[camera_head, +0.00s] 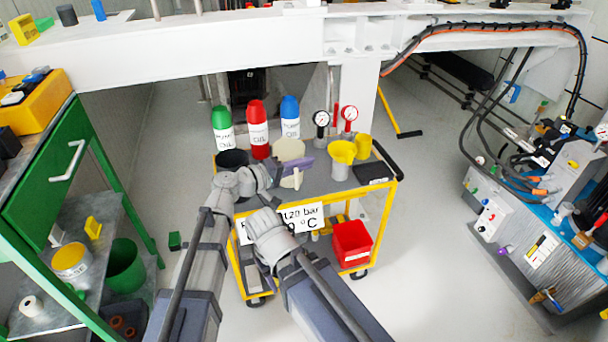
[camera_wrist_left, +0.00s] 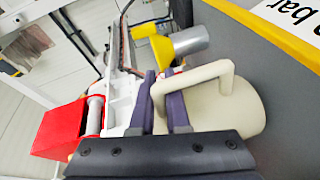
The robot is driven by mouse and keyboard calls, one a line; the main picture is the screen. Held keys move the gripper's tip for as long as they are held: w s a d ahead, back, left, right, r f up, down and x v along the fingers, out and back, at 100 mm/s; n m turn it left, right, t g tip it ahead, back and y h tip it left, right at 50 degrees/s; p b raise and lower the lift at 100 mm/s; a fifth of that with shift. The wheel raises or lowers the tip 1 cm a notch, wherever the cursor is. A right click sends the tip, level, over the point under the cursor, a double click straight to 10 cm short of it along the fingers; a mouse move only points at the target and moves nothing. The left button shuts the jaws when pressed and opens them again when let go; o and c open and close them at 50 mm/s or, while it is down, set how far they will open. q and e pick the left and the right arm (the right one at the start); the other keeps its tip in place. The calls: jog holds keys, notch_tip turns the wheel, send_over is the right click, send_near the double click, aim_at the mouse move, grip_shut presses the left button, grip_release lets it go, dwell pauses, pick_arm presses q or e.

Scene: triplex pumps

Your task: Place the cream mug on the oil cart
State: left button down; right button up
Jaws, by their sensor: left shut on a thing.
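The cream mug (camera_head: 289,149) is over the back middle of the oil cart, a yellow-framed cart with a grey top (camera_head: 318,192). My left gripper (camera_head: 296,171), with purple fingers, is shut on the mug's handle. In the left wrist view the fingers (camera_wrist_left: 162,104) close around one side of the handle, and the mug body (camera_wrist_left: 235,110) lies beside them. I cannot tell whether the mug's base touches the cart top.
Green (camera_head: 222,128), red (camera_head: 258,130) and blue (camera_head: 290,118) bottles stand behind the mug. A yellow funnel (camera_head: 342,152) and two gauges (camera_head: 349,114) are right of it. A dark bowl (camera_head: 233,159) is left.

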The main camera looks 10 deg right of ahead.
pick_arm(q)
jog(key=shift+f+b, duration=0.35)
jog(key=shift+f, duration=0.55)
pick_arm(e)
jog(key=shift+f, duration=0.85)
pick_arm(q)
jog(key=shift+f, duration=0.15)
jog(key=c, duration=0.9)
grip_release()
pick_arm(e)
jog(key=shift+f, duration=0.1)
pick_arm(q)
jog(key=shift+r, duration=0.2)
jog(key=shift+s+a, duration=0.1)
jog(key=shift+a, duration=0.1)
jog(key=p+v, duration=0.1)
jog(key=v, duration=1)
jog(key=shift+a+p, duration=0.3)
jog(key=shift+p, duration=0.05)
pick_arm(e)
jog(key=shift+r, duration=0.95)
pick_arm(q)
jog(key=shift+s, duration=0.15)
